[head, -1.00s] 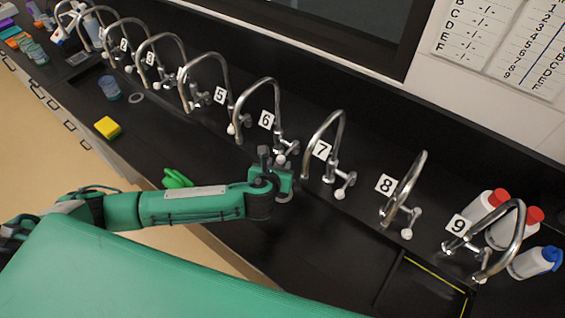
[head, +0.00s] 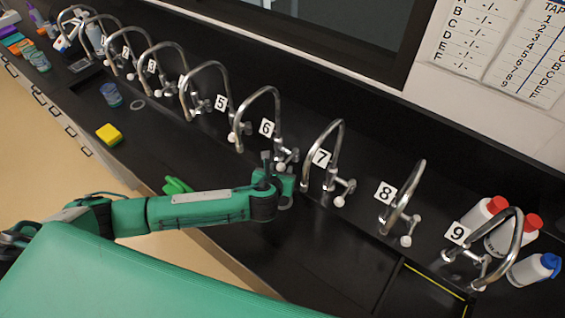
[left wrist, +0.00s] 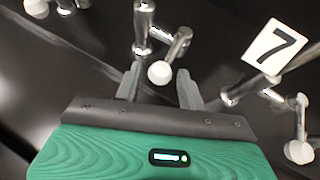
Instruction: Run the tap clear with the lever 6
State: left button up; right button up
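Tap 6 (head: 277,108) is a tall chrome gooseneck on the black bench, beside its number 6 plate (head: 266,128). Its lever ends in a white knob (head: 281,167), which also shows in the left wrist view (left wrist: 159,73). My left gripper (head: 276,170) is at the front of this lever. In the left wrist view the two grey fingers (left wrist: 158,88) stand apart, with the white knob between or just beyond their tips. I see no clear contact with it. Whether water runs from the tap cannot be told. My right gripper is not in view.
Tap 7 (head: 338,140) stands close on the right, its knob (head: 339,201) near my gripper. Tap 5 (head: 224,80) is on the left. A green item (head: 177,186) and a yellow sponge (head: 109,133) lie toward the front edge.

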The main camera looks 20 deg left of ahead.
pick_arm(q)
jog(key=p+v, duration=0.4)
jog(key=v, duration=0.2)
jog(key=shift+s+r+p, duration=0.2)
jog(key=shift+s+p, duration=0.05)
jog(key=shift+p, duration=0.05)
